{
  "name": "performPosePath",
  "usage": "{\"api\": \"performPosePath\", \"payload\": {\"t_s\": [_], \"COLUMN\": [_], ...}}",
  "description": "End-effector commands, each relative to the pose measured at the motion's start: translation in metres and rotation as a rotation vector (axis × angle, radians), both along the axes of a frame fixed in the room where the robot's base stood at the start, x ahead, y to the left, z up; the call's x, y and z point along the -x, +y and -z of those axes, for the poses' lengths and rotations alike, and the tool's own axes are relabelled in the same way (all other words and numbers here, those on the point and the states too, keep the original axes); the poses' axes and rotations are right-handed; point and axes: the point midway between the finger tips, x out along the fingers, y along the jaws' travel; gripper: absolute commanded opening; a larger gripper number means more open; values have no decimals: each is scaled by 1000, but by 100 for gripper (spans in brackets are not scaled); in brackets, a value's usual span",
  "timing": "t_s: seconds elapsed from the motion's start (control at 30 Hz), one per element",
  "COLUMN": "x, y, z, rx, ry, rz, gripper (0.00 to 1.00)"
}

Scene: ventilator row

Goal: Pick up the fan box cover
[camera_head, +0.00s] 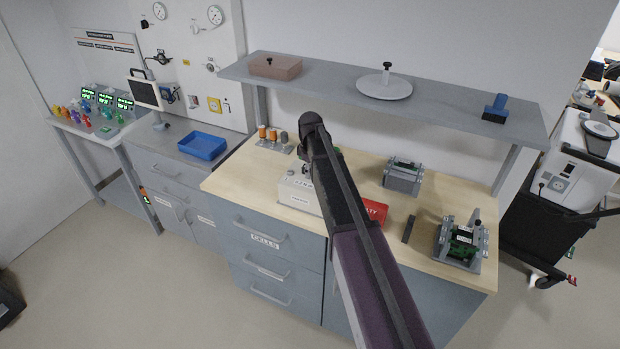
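My arm reaches up from the bottom over the middle of the workbench and bends at its top. My gripper is hidden behind the arm, so I cannot see its fingers or whether it holds anything. A cream box (297,197) with a label stands on the bench, partly hidden by my arm. I cannot tell for sure which thing is the fan box cover. Two lid-like things with black knobs lie on the shelf: a flat pinkish-brown block (277,69) at the left and a white round disc (383,87) in the middle.
The grey shelf (330,82) overhangs the wooden bench (235,180). A blue black-based tool (495,108) is at its right end. On the bench are a red box (376,211), grey fixtures (402,178) and (460,245), and small cylinders (273,135). A blue tray (201,146) is left.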

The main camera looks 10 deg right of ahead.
Motion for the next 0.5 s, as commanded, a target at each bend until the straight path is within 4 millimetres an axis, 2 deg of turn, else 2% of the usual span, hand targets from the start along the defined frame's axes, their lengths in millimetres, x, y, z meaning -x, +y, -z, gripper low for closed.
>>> {"api": "performPosePath", "payload": {"t_s": [0.03,0.1,0.5], "x": [0,0,0], "y": [0,0,1], "z": [0,0,0], "rx": [0,0,-1], "ry": [0,0,1], "rz": [0,0,-1], "gripper": [15,0,0]}}
